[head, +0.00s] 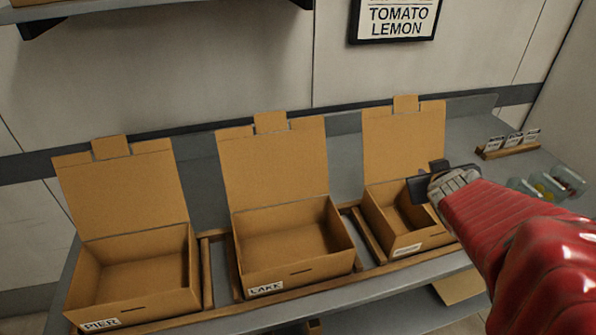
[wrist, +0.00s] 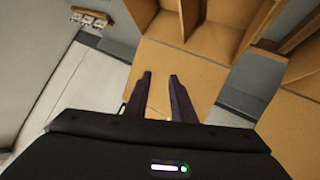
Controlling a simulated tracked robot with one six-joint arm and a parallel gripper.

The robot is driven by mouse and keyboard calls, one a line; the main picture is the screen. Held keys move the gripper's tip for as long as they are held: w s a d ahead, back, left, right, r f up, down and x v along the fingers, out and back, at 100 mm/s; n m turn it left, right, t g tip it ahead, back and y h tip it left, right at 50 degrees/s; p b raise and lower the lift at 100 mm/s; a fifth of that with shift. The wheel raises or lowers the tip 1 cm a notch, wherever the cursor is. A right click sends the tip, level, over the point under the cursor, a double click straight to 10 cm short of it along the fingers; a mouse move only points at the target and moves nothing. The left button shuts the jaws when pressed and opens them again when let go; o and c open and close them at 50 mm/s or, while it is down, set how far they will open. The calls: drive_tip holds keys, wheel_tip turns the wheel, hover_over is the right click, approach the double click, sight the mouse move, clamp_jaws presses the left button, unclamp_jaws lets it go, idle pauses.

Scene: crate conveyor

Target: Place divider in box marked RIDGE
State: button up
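The rightmost open box (head: 378,226) has a front label too small to read and partly hidden by my arm. My gripper (head: 420,188) is above this box, near its raised lid. In the wrist view its two dark fingers (wrist: 160,77) are apart, with bare cardboard showing between them. The same box (wrist: 245,25) shows at the top of the wrist view. An upright edge shows inside it; I cannot tell whether it is a divider or a wall. No divider is in my gripper.
The PIER box (head: 150,300) and LAKE box (head: 310,265) stand open to the left, with empty floors. A small rack of cards (head: 510,150) and several clear containers (head: 570,180) sit at the right. Wooden rails separate the boxes.

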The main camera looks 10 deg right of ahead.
drive_tip(key=s+a+g+y, duration=0.1)
drive_tip(key=s+a, duration=0.3)
drive_tip(key=a, duration=0.5)
drive_tip(key=s+a+f+n+g+y, duration=0.1)
drive_tip(key=s+a+g+y, duration=0.1)
drive_tip(key=a, duration=0.7)
drive_tip(key=s+a+g+y, duration=0.1)
drive_tip(key=s+a+y, duration=0.2)
drive_tip(key=s+a, duration=0.3)
drive_tip(key=a, duration=0.3)
drive_tip(key=shift+s+a+f+g, duration=0.2)
drive_tip(key=shift+s+f+g, duration=0.1)
drive_tip(key=shift+g, duration=0.1)
